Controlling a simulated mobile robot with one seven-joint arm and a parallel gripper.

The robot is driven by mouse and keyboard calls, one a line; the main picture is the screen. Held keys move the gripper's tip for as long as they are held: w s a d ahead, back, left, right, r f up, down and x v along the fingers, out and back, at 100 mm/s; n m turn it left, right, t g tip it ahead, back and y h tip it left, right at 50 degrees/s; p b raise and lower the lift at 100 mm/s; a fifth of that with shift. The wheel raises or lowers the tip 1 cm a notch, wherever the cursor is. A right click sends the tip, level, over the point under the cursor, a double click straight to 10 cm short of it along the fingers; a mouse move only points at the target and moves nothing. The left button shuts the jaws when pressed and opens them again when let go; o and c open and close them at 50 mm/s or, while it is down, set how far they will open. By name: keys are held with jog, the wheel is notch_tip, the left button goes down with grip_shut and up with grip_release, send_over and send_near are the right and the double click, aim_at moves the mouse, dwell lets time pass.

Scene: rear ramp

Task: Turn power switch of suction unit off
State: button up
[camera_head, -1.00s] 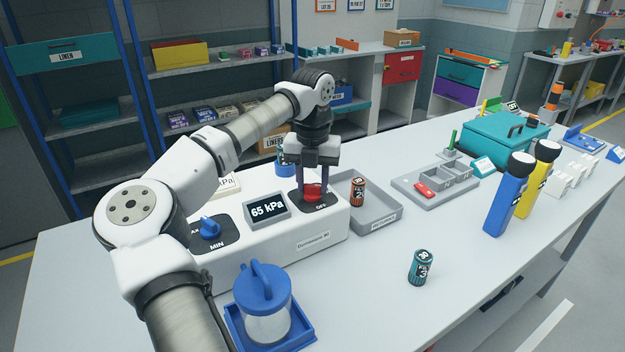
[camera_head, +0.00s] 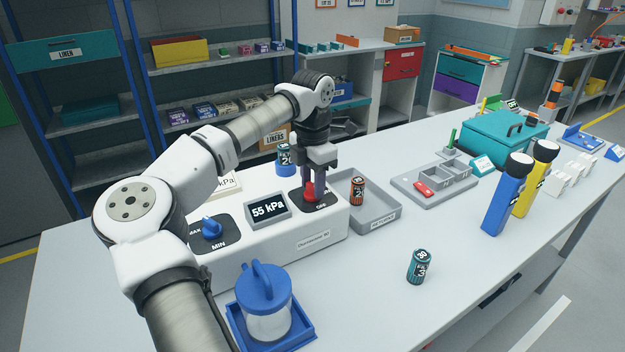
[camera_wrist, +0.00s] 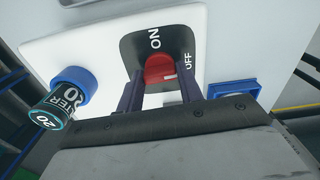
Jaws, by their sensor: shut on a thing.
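The white suction unit (camera_head: 283,246) stands on the bench, with a display (camera_head: 268,209) reading 55 kPa. Its red power switch (camera_head: 311,191) sits on a dark plate at the unit's right end. My gripper (camera_head: 312,183) points down over this switch and is shut on it. In the wrist view the red switch (camera_wrist: 159,68) lies between my two fingers, on a plate marked ON and OFF. Its pale pointer mark lies toward the OFF side, though the fingers and angle make its exact setting hard to read.
A blue knob (camera_head: 212,228) marked MIN and MAX is on the unit's left. A blue-lidded jar (camera_head: 265,300) stands in front. A grey tray (camera_head: 381,214) with a battery-like can is to the right.

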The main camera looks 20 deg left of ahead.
jog(key=shift+m, duration=0.5)
jog(key=o, duration=1)
notch_tip(320, 180, up, 14)
jog(key=shift+f+b, duration=0.1)
jog(key=shift+b, duration=0.9)
